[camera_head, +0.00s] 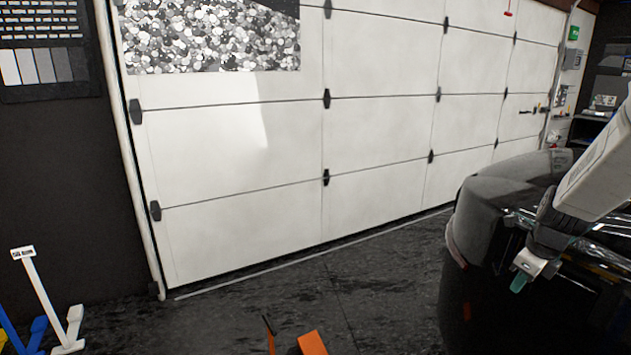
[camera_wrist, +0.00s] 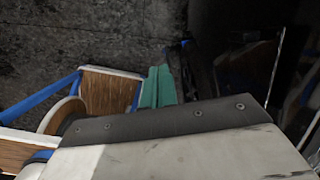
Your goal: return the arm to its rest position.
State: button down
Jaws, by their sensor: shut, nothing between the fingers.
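My arm comes in from the right edge of the head view, a pale link bent downward in front of a dark car. My gripper (camera_head: 519,282) hangs at its lower end with a teal fingertip pointing down. In the wrist view the teal fingers of my gripper (camera_wrist: 157,87) lie side by side, shut with nothing between them. The rest of the arm is cut off by the right edge of the head view.
The dark glossy car (camera_head: 500,190) stands right behind the gripper. A white panelled garage door (camera_head: 380,140) fills the back. Blue-edged wooden compartments (camera_wrist: 108,88) and a round roll (camera_wrist: 62,115) show near the fingers in the wrist view. Dark floor (camera_head: 370,280) lies open at centre.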

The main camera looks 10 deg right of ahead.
jog(key=s+a+r+n, duration=0.7)
jog(key=s+a+n, duration=0.5)
jog(key=n, duration=0.3)
jog(key=s+a+r+n+g, duration=0.1)
jog(key=s+a+r+n, duration=0.6)
jog(key=s+a+n, duration=0.5)
jog(key=a+n, duration=0.2)
jog(key=n, duration=0.1)
jog(key=shift+a+n, duration=0.2)
jog(key=shift+n, duration=0.2)
jog(key=shift+s+d, duration=0.1)
